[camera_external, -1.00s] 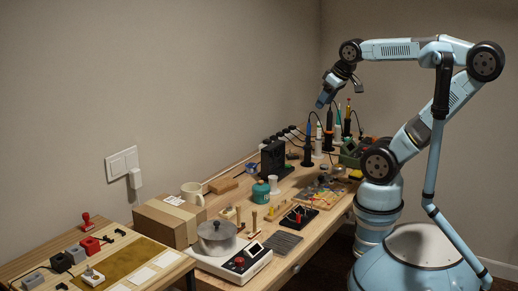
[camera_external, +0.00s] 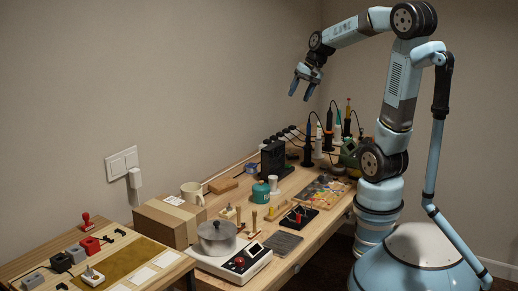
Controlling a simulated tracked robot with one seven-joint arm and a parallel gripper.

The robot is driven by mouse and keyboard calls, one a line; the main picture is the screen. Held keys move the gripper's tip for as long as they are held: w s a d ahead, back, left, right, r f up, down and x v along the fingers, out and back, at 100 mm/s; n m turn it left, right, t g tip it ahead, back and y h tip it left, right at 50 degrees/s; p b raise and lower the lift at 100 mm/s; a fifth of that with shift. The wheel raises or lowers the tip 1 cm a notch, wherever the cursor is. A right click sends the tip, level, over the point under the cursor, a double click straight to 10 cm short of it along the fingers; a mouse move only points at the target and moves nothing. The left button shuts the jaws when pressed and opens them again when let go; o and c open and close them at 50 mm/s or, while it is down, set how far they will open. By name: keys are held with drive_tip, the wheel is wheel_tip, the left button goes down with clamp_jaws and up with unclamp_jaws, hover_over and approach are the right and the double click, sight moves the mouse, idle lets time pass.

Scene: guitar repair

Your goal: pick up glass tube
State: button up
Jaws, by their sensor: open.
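My gripper (camera_external: 300,94) is open and empty, high in the air above the back part of the long workbench (camera_external: 308,243). Its fingers point down and stand apart. It is well clear of everything on the bench. I cannot pick out a glass tube for certain in this view; the items on the bench are small and crowded.
A cardboard box (camera_external: 167,221), a mug (camera_external: 193,193), a metal pot (camera_external: 217,237) on a white device (camera_external: 243,266), a green jar (camera_external: 261,192), a black case (camera_external: 273,159) and upright soldering tools (camera_external: 318,140) crowd the bench. The air around my gripper is free.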

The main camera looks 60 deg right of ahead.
drive_tip(key=w+d+f+m+y, duration=0.1)
drive_tip(key=w+d+f+m, duration=0.3)
drive_tip(key=d, duration=0.4)
drive_tip(key=m+t+h, duration=0.5)
drive_tip(key=m+t, duration=0.4)
drive_tip(key=m, duration=1.6)
hover_over(358, 139)
drive_tip(key=s+a, duration=0.3)
drive_tip(key=s, duration=0.9)
drive_tip(key=f, duration=2.7)
drive_tip(key=shift+s+d+f, duration=0.1)
drive_tip(key=shift+s+d, duration=0.1)
drive_tip(key=shift+d, duration=0.05)
drive_tip(key=x, duration=1.3)
drive_tip(key=shift+w+d+f, duration=0.1)
drive_tip(key=shift+w+d, duration=0.1)
drive_tip(key=shift+w, duration=0.1)
drive_tip(key=shift+c, duration=0.5)
